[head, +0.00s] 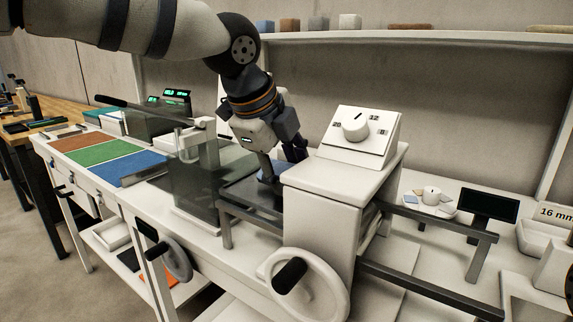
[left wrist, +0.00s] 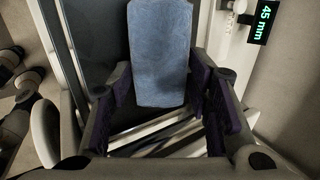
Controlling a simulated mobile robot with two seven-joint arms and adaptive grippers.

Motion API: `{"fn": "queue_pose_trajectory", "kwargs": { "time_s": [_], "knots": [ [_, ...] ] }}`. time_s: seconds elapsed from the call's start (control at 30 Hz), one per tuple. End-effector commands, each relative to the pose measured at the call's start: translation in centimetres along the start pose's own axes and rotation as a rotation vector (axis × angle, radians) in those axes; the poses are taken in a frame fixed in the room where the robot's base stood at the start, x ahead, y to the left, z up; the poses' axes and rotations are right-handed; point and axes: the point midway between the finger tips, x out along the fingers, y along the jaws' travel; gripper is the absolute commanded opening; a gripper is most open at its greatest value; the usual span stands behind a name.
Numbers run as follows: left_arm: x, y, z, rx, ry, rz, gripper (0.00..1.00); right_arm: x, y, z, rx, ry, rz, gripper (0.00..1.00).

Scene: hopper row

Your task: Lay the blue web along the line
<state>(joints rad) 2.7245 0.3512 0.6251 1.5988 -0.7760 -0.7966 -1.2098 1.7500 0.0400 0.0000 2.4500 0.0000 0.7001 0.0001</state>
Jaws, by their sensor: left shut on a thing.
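The blue web (left wrist: 160,50) is a blue, rough-surfaced block in the left wrist view, between the two fingers of my left gripper (left wrist: 160,85). The fingers press on its sides near its lower end. In the head view my left gripper (head: 282,163) points down behind the white machine housing, and only a small part of the blue web (head: 267,172) shows at its fingertips. The web is over or on a dark flat bed (head: 240,190); I cannot tell if it touches it. I cannot make out the line. My right gripper is not in view.
The white housing with a dial (head: 355,127) stands close to the right of my gripper. A clear guard (head: 190,185) stands to its left. Handwheels (head: 308,285) stick out in front. Brown, green and blue panels (head: 105,152) lie on the left bench. A shelf (head: 420,39) with blocks runs behind.

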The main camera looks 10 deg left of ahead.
Motion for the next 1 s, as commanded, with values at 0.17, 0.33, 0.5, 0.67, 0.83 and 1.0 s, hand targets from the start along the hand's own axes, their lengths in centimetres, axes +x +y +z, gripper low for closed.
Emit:
{"fn": "queue_pose_trajectory", "kwargs": {
  "time_s": [0.17, 0.33, 0.5, 0.67, 0.83, 1.0],
  "knots": [
    [0.5, 0.3, 0.0, 0.0, -0.001, 0.001, 0.2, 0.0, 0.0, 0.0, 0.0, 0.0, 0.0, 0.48],
    [0.5, 0.3, 0.0, 0.0, -0.001, 0.001, 0.69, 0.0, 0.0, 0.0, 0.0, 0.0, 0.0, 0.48],
    [0.5, 0.3, 0.0, 0.0, -0.001, 0.002, 0.69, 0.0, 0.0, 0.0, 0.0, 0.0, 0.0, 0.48],
    [0.3, 0.3, 0.0, 0.0, -0.001, 0.002, 0.69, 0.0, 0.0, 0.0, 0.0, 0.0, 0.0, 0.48],
    [-1.0, 0.2, 0.0, -0.001, -0.001, -0.001, 0.69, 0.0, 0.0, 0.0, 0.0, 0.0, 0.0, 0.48],
    [-2.5, 0.2, 0.0, 0.001, 0.0, 0.0, 0.69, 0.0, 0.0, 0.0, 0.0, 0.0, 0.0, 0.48]
  ]
}}
